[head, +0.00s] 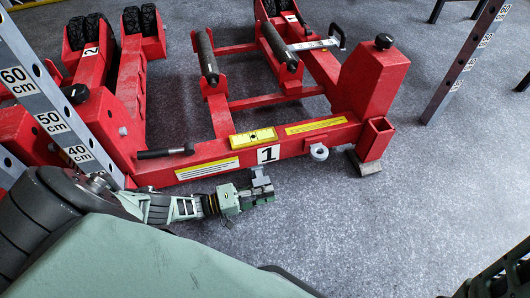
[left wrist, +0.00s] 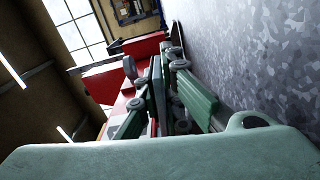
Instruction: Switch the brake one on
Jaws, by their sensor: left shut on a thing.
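The red trolley jack marked 1 (head: 340,137) stands on the grey floor, with yellow labels on its front beam. A small grey tab, which looks like the lever of brake one (head: 258,172), sticks out below the beam by the 1 plate. My left gripper (head: 263,187) is at this tab, low in front of the beam, with its fingers closed on it. In the left wrist view the closed fingers (left wrist: 163,88) point toward the red frame, and they hide most of what is between them. My right gripper does not show.
A second red jack marked 2 (head: 91,53) stands at the left. Grey measuring posts stand at the left (head: 50,100) and right (head: 464,62). A black-gripped handle (head: 168,152) juts from the beam left of my gripper.

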